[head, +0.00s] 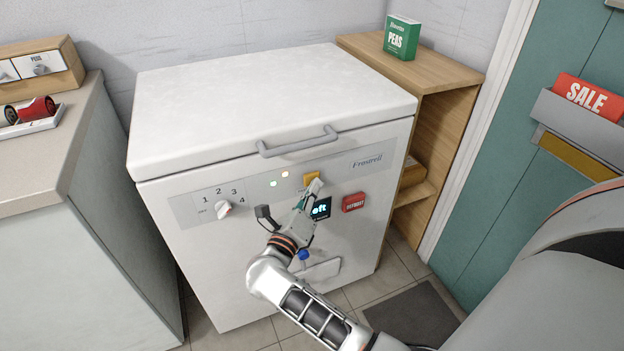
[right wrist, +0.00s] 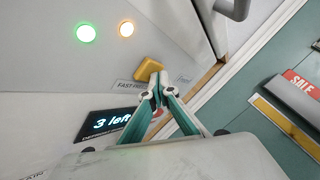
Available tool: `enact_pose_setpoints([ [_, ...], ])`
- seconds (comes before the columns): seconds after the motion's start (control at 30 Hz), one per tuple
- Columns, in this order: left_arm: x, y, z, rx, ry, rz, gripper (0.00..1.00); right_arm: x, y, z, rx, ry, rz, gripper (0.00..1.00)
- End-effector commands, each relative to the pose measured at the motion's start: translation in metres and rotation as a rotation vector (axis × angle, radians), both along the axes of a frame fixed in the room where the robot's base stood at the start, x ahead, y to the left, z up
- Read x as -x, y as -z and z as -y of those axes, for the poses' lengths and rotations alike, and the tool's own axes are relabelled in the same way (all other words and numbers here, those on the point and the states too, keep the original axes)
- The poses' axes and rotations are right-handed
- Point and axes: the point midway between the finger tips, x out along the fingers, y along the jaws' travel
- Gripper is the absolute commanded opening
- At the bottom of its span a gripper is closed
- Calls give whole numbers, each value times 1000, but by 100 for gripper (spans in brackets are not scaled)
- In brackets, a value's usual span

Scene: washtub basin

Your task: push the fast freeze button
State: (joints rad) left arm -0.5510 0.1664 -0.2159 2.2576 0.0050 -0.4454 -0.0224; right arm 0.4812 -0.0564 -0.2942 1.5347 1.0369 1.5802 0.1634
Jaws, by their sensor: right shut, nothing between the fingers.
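The fast freeze button is a yellow-orange square (head: 311,179) on the front panel of a white chest freezer (head: 270,100). In the right wrist view the yellow button (right wrist: 149,70) sits above a label that begins "FAST FRE", partly hidden by my fingers. My right gripper (head: 314,187) is shut and empty, its fingertips right at the button's lower edge. In the right wrist view its closed tips (right wrist: 158,78) overlap the button's lower right side; I cannot tell whether they touch it. My left gripper is not in view.
The panel also has a numbered dial (head: 224,209), green and amber lights, a display (head: 321,208) and a red defrost button (head: 354,202). A handle (head: 298,143) juts out above. A counter (head: 60,150) stands left, a wooden shelf (head: 430,68) right.

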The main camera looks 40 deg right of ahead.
Motion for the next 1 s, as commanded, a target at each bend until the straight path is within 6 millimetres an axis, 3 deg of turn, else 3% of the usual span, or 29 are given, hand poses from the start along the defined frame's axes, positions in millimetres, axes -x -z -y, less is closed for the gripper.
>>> enact_pose_setpoints([
  [0.57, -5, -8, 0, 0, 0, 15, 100, 12, -1, -3, -1, -1, 0, 0],
  [1.0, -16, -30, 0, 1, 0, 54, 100, 50, -2, -12, -2, 0, 3, 0],
])
